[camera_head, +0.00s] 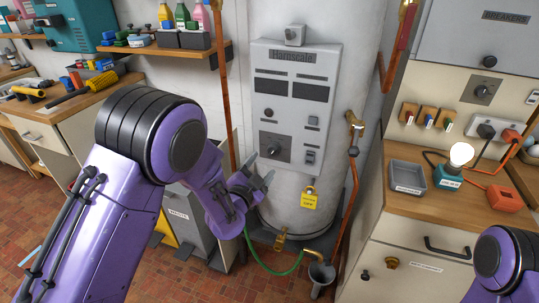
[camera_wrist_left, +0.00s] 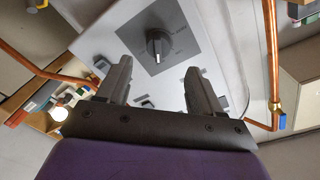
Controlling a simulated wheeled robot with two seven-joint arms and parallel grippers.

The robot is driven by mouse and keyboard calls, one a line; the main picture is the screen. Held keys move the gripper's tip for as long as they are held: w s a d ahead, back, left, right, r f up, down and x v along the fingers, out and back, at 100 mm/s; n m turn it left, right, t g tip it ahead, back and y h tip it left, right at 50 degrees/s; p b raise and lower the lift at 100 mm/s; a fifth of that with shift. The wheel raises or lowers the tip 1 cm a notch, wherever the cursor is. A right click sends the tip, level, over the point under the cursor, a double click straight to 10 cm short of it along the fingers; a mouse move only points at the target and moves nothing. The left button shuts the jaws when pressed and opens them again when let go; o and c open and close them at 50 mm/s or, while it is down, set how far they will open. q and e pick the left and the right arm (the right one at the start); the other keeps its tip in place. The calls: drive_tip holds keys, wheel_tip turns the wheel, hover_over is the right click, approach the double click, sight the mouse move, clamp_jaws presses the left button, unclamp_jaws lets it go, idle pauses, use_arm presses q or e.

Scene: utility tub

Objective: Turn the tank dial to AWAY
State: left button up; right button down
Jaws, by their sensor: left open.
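The tank dial (camera_head: 273,149) is a dark round knob on a dark grey square plate, low on the tank's light grey control panel (camera_head: 262,85). In the left wrist view the dial (camera_wrist_left: 158,45) shows ahead of the fingers, with a pale pointer mark; the lettering around it is too small to read. My left gripper (camera_head: 258,180) is open and empty, below and left of the dial in the head view, apart from it. In the left wrist view its two fingers (camera_wrist_left: 151,85) stand wide apart. My right arm shows at the lower right; its gripper is out of frame.
Small switches (camera_head: 311,139) sit right of the dial. Copper pipes (camera_head: 353,150) flank the white tank (camera_head: 347,60). A wooden counter (camera_head: 395,207) with a grey tray (camera_head: 407,177) and lit bulb (camera_head: 461,154) stands at right.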

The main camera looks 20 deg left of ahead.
sight(270, 154)
use_arm(q)
drive_tip(key=w, duration=0.4)
drive_tip(key=w+p, duration=0.1)
drive_tip(key=w, duration=0.2)
drive_tip(key=shift+w+d+f, duration=0.1)
drive_tip(key=shift+d, duration=0.3)
drive_tip(key=c, duration=1.1)
drive_tip(key=shift+o, duration=0.2)
